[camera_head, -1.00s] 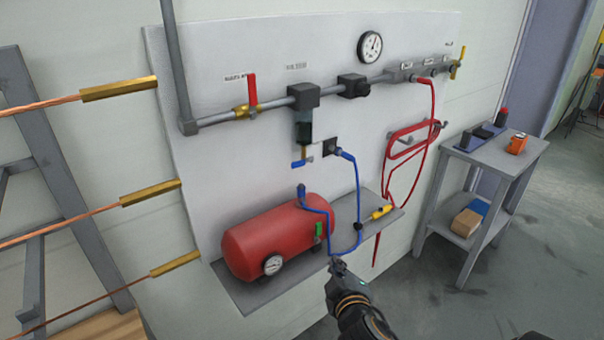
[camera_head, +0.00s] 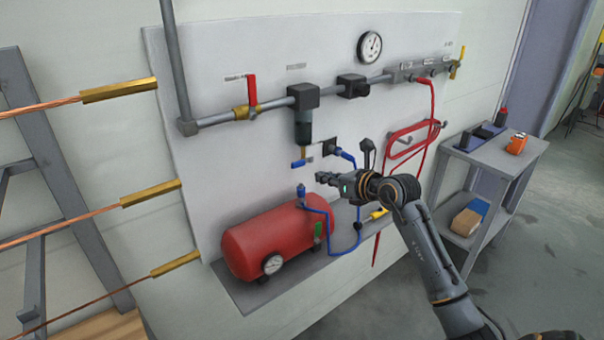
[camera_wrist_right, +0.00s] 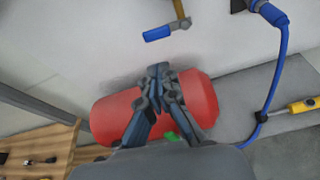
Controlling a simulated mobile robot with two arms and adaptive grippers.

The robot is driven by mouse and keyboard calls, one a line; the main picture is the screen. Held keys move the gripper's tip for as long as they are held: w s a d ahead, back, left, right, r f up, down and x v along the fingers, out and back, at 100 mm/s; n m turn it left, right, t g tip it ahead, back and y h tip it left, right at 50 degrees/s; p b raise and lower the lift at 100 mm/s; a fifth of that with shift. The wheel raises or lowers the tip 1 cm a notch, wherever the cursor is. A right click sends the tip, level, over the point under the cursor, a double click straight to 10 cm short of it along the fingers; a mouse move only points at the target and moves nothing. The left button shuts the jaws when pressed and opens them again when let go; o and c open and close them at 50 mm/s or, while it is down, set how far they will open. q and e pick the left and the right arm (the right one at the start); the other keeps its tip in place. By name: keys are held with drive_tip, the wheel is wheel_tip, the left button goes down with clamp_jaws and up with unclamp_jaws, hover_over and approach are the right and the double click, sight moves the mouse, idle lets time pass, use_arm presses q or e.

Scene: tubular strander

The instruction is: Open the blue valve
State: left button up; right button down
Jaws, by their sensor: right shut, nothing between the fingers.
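The blue valve (camera_head: 302,163) is a small blue lever handle at the bottom of a brass drain below the dark filter bowl (camera_head: 303,130). It also shows in the right wrist view (camera_wrist_right: 158,34), at the top and beyond my fingertips. My right gripper (camera_head: 322,178) is shut and empty, a little right of and below the blue handle in the head view, apart from it. In the right wrist view the shut fingers (camera_wrist_right: 158,70) appear in front of the red tank. My left gripper is not in view.
A red tank (camera_head: 262,240) with a gauge and green handle sits on a grey shelf below. A blue hose (camera_head: 357,210) hangs close by my right arm. A red-handled valve (camera_head: 252,90) is on the pipe above. A cart (camera_head: 490,165) stands at right.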

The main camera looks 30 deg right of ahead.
sight(303, 162)
drive_tip(key=p+x, duration=0.1)
drive_tip(key=x, duration=0.3)
drive_tip(key=p+x, duration=0.1)
drive_tip(key=x, duration=0.4)
drive_tip(key=shift+w+a+f+p, duration=0.15)
drive_tip(key=shift+w+a+p, duration=0.05)
drive_tip(key=shift+a+p, duration=0.1)
drive_tip(key=shift+d, duration=0.15)
